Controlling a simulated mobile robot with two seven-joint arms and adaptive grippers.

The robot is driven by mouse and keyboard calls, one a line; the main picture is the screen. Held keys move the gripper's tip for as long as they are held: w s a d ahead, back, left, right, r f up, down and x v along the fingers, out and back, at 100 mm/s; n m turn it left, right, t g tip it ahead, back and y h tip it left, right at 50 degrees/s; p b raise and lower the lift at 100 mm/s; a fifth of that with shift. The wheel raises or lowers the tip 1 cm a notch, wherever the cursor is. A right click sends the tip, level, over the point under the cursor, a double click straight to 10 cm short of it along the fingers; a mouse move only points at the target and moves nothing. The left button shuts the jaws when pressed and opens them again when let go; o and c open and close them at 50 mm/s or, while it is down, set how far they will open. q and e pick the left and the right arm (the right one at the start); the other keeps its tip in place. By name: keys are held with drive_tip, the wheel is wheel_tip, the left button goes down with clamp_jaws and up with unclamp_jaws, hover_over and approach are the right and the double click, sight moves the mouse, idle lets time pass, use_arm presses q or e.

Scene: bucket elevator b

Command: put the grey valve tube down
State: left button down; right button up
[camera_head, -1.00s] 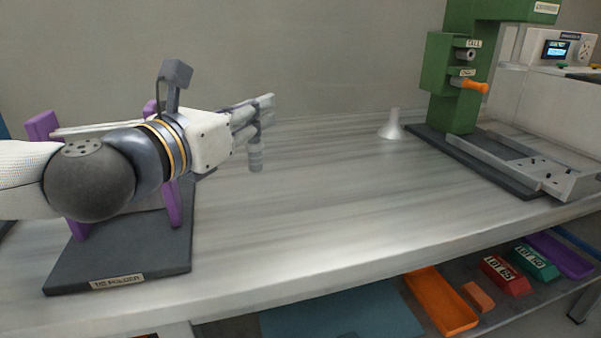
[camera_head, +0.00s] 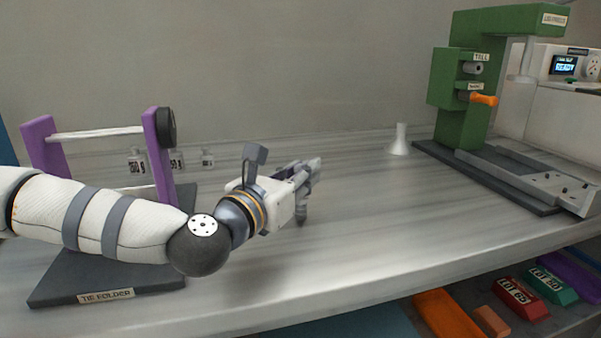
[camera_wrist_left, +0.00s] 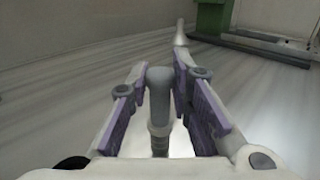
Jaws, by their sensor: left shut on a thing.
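My left gripper (camera_head: 306,174) is shut on the grey valve tube (camera_head: 302,214), which hangs down below the fingers over the bench top. In the left wrist view the tube (camera_wrist_left: 159,97) stands between the purple-padded fingers (camera_wrist_left: 160,82), with its rounded grey end up between them. I cannot tell whether the tube's lower end touches the bench. My right gripper is in neither view.
The metal bench top (camera_head: 350,190) is clear around the gripper. A tie folder stand (camera_head: 110,288) and small weights (camera_head: 208,158) are at left. A white flared piece (camera_head: 399,142) and a green press (camera_head: 461,100) stand at right.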

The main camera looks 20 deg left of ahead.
use_arm(q)
drive_tip(key=c, duration=1.4)
unclamp_jaws()
drive_tip(key=shift+f, duration=0.1)
drive_tip(key=shift+c, duration=0.2)
drive_tip(key=shift+s+r, duration=0.15)
drive_tip(key=shift+r, duration=0.05)
drive_tip(key=s, duration=0.2)
drive_tip(key=s+a, duration=0.1)
drive_tip(key=s, duration=0.5)
drive_tip(key=shift+s+a+f, duration=0.1)
drive_tip(key=shift+s+a, duration=0.1)
drive_tip(key=shift+a, duration=0.2)
drive_tip(key=s+p, duration=0.1)
drive_tip(key=p, duration=0.1)
drive_tip(key=s+p, duration=0.1)
drive_tip(key=p, duration=0.1)
drive_tip(key=s+p, duration=0.1)
drive_tip(key=p, duration=0.2)
drive_tip(key=shift+a, duration=0.25)
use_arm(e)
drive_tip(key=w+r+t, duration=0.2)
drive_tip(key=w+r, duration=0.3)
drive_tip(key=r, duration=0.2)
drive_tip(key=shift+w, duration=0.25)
